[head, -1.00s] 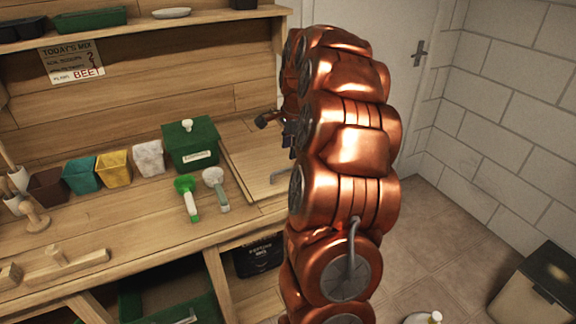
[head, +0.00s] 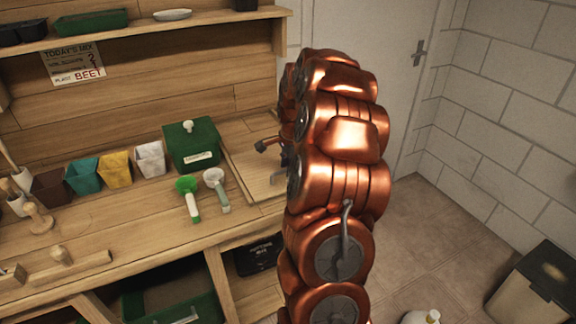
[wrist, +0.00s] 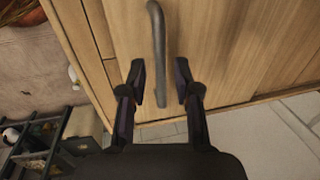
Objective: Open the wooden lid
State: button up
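The wooden lid (head: 246,169) lies flat in the bench top, right of the green box, partly hidden by my copper arm. My gripper (wrist: 162,84) is open, with one finger on each side of the handle's near end. I cannot tell whether the fingers touch it. In the head view my gripper (head: 280,166) is mostly hidden by my arm.
A green lidded box (head: 192,145) stands just left of the lid. A green scoop (head: 189,198) and a pale scoop (head: 217,189) lie in front of it. Several coloured pots line the bench. A dark-topped bin (head: 535,285) and a pale bottle (head: 421,317) stand on the floor at right.

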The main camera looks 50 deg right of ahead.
grip_shut()
dwell(0.3)
